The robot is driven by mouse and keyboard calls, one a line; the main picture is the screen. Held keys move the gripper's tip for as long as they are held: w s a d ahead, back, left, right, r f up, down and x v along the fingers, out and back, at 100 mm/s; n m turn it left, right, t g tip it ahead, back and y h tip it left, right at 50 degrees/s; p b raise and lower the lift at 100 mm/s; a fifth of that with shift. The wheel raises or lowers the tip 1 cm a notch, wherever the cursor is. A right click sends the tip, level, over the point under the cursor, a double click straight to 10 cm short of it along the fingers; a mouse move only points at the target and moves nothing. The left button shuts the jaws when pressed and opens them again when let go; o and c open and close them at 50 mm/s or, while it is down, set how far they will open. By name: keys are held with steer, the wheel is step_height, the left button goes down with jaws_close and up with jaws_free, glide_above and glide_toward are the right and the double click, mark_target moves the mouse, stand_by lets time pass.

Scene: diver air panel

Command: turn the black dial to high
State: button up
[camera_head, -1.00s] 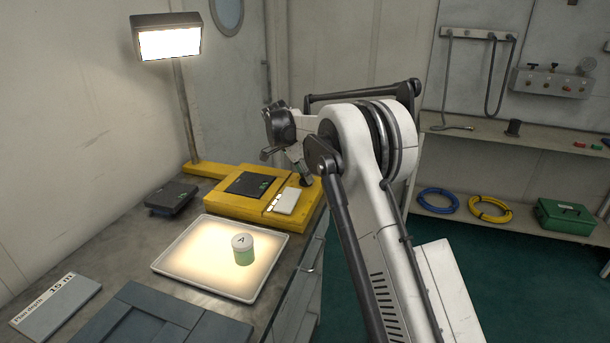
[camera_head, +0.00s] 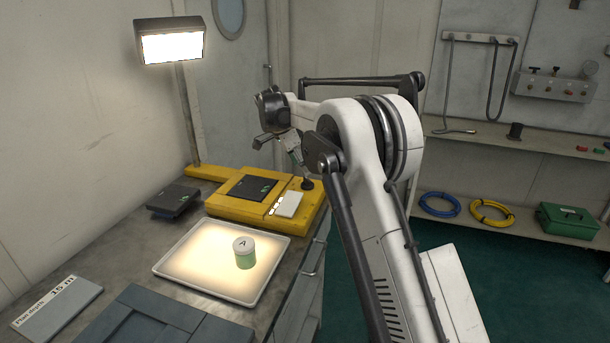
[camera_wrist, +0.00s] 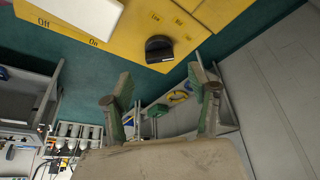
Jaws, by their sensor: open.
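The black dial (camera_wrist: 159,48) sits near the edge of the yellow unit (camera_wrist: 206,14) in the wrist view. I cannot tell for sure which one the dial points to. In the head view the dial (camera_head: 307,184) stands at the right end of the yellow unit, just below my gripper (camera_head: 290,150). In the wrist view my gripper (camera_wrist: 158,75) is open and empty, its fingers apart, with the dial beyond the gap between the fingertips and not touched.
A white switch plate (camera_head: 290,204) sits beside the dial, with Off and On labels in the wrist view. A lit tray (camera_head: 170,271) holds a jar marked A (camera_head: 244,253). A black box (camera_head: 173,199) and a lamp (camera_head: 170,45) stand to the left.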

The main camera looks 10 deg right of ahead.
steer(key=v, duration=0.6)
